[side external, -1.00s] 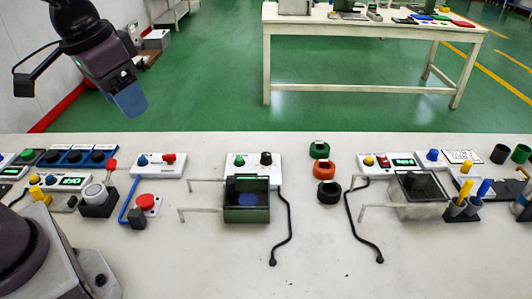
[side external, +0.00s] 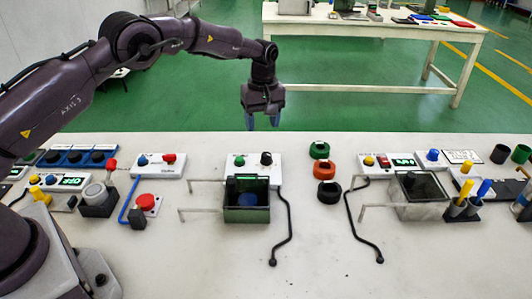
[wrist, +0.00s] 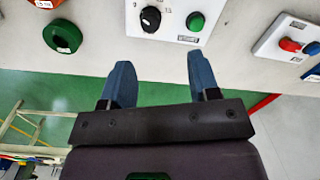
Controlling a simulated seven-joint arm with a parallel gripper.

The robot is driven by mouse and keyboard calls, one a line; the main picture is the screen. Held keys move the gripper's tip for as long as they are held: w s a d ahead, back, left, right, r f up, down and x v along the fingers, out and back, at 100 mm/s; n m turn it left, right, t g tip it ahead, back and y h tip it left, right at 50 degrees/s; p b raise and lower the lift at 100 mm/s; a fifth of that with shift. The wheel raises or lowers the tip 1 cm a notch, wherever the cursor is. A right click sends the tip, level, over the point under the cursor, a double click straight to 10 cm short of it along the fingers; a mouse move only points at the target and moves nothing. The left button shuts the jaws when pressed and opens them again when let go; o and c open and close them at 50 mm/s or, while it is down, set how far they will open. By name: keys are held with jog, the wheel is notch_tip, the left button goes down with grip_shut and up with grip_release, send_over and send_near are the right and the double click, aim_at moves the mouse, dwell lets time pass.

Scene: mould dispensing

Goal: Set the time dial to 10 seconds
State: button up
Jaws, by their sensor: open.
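The black time dial (side external: 266,158) sits on a white control box (side external: 253,171) at the middle of the bench, right of a green button (side external: 239,161). In the wrist view the dial (wrist: 150,18) shows near the top edge with printed numbers around it, and the green button (wrist: 195,21) is to its right. I cannot read the dial's setting. My gripper (side external: 262,122) points down above and behind the box, apart from the dial. Its two blue fingers are spread with nothing between them, as the wrist view (wrist: 160,65) also shows.
A green open-topped container (side external: 246,214) stands in front of the box. Green, orange and black rings (side external: 327,167) lie to the right. A red button (side external: 145,201) and another white control box (side external: 158,165) are to the left. The front of the bench is largely clear.

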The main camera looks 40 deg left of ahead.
aim_at(266, 154)
jog(key=f+n, duration=0.1)
jog(key=f, duration=0.2)
jog(key=f+n, duration=0.1)
jog(key=f, duration=0.3)
jog(key=w+f, duration=0.1)
jog(key=f, duration=0.2)
jog(key=shift+d+f+n, duration=0.1)
jog(key=shift+f+n, duration=0.25)
jog(key=shift+n, duration=0.05)
jog(key=c, duration=0.9)
